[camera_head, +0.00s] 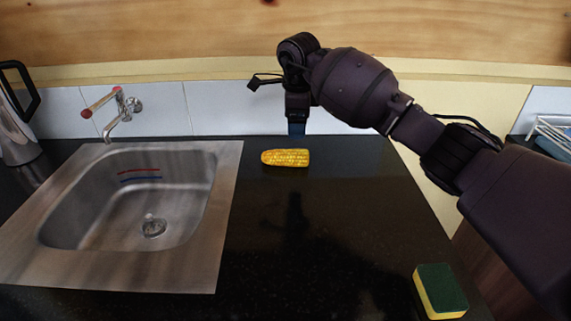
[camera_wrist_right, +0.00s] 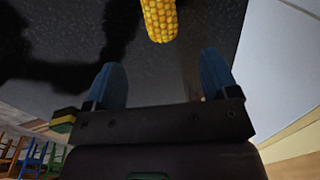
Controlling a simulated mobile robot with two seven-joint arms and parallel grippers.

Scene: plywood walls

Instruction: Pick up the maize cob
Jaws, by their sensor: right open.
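A yellow maize cob (camera_head: 285,158) lies on the black countertop to the right of the sink, near the back. My right gripper (camera_head: 296,130) points down just behind the cob in the head view. In the right wrist view, the cob (camera_wrist_right: 160,18) is at the top, beyond the two blue fingertips. The right gripper's fingers (camera_wrist_right: 163,78) are spread apart with nothing between them. The cob is apart from the fingers. My left gripper is not in view.
A steel sink (camera_head: 215,245) with a wall tap (camera_head: 122,108) lies at left, and a kettle (camera_head: 16,130) stands at far left. A green and yellow sponge (camera_head: 440,291) lies at front right. The countertop (camera_head: 320,240) before the cob is clear. A tiled wall (camera_head: 222,105) is behind.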

